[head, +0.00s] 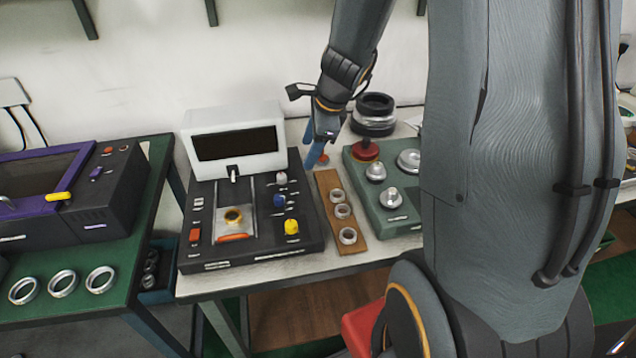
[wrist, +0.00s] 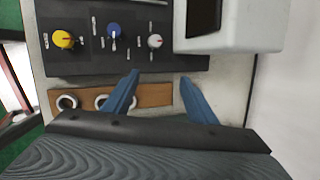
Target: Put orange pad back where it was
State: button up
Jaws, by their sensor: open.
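An orange bar-shaped piece (head: 234,238), which may be the orange pad, lies at the front of the plate on the black machine (head: 260,250). My gripper (head: 313,160) hangs over the white table behind the wooden strip, to the right of the machine. In the wrist view, its two blue fingers (wrist: 160,77) are apart with nothing held between them. No orange piece is visible in the wrist view.
The wooden strip (head: 328,183) holds three metal rings. The machine's white display head (head: 235,140) rises left of my gripper. A green box (head: 400,215) with metal knobs and a red button (head: 365,151) stands to the right. Black rings (head: 373,118) are stacked behind.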

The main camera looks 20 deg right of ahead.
jog(key=s+a+n+g+h, duration=0.1)
jog(key=s+a+n, duration=0.2)
jog(key=s+n, duration=0.6)
jog(key=s+a+r+n+g+h, duration=0.1)
jog(key=s+a+n, duration=0.2)
jog(key=s+n, duration=0.5)
jog(key=n, duration=0.4)
jog(key=shift+s+r+n+g, duration=0.3)
jog(key=shift+s+g, duration=0.05)
jog(key=shift+g, duration=0.05)
